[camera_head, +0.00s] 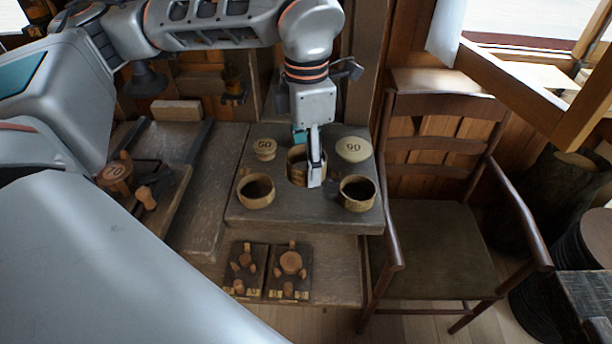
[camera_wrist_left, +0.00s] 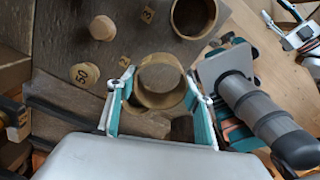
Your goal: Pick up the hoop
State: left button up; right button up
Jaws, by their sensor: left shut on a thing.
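The hoop (camera_head: 297,168) is a short tan wooden ring on the dark board, between the knobs marked 50 and 90. My left gripper (camera_head: 314,172) reaches down from above and hides part of it. In the left wrist view the hoop (camera_wrist_left: 160,82) lies between the two teal-padded fingers of my left gripper (camera_wrist_left: 160,92), which is shut on it. Its open middle faces the camera. I cannot tell whether it is clear of the board.
The dark board (camera_head: 300,215) also bears two more rings (camera_head: 256,191) (camera_head: 357,193), a knob marked 50 (camera_head: 265,149) and one marked 90 (camera_head: 353,150). Small pegged plates (camera_head: 267,290) lie in front. A wooden armchair (camera_head: 440,235) stands close at the right.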

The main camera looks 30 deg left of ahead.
pick_arm(q)
notch_tip(320, 180, up, 13)
jog(key=shift+p, duration=0.4)
